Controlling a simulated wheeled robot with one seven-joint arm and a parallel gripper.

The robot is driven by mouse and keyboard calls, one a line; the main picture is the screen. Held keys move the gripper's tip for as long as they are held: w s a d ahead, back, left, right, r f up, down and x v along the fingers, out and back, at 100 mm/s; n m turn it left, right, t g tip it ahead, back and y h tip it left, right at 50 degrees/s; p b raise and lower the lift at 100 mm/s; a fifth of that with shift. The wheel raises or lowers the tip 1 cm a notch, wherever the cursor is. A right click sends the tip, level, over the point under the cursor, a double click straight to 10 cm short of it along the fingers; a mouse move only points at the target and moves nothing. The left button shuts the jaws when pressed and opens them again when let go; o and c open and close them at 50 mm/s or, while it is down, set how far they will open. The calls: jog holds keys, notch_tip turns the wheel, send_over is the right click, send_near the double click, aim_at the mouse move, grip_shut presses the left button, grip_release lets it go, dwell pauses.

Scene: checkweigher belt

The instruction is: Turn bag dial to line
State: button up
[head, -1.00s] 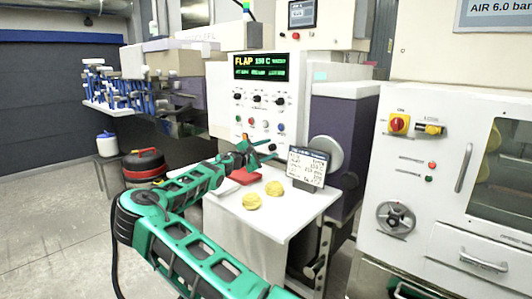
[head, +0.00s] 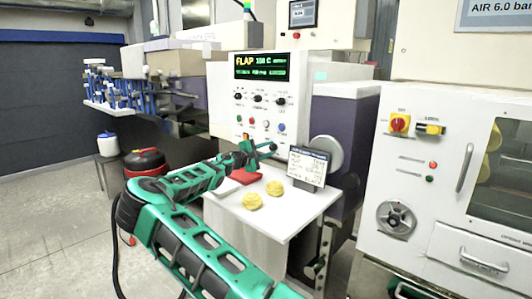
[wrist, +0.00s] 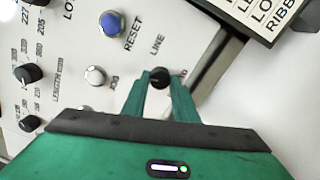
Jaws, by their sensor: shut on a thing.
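The bag dial (wrist: 160,77) is a small black knob on the white panel, seen in the wrist view between my two green fingertips. My gripper (wrist: 161,86) is shut on it. The word LINE is printed beside the knob; a second label to its right is partly covered by a finger and unreadable. Which way the knob points is not clear. In the head view my gripper (head: 271,148) is at the lower part of the control panel (head: 245,113), and the dial is hidden there.
A blue RESET button (wrist: 110,23), a white button (wrist: 96,75) and a black knob (wrist: 28,73) sit nearby on the panel. Below, a white table (head: 290,220) holds two yellow lumps (head: 252,201), a red item (head: 244,177) and a small sign (head: 308,166).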

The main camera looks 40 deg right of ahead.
jog(key=m, duration=0.5)
jog(key=shift+s+f, duration=0.1)
jog(key=shift+f, duration=0.1)
jog(key=shift+f+m, duration=0.1)
jog(key=shift+m, duration=1.7)
jog(key=shift+f, duration=0.1)
jog(key=o, duration=1.1)
jog(key=shift+c, duration=0.2)
jog(key=shift+r, duration=0.2)
jog(key=shift+a, duration=0.25)
jog(key=a, duration=1)
jog(key=shift+s+m, duration=0.3)
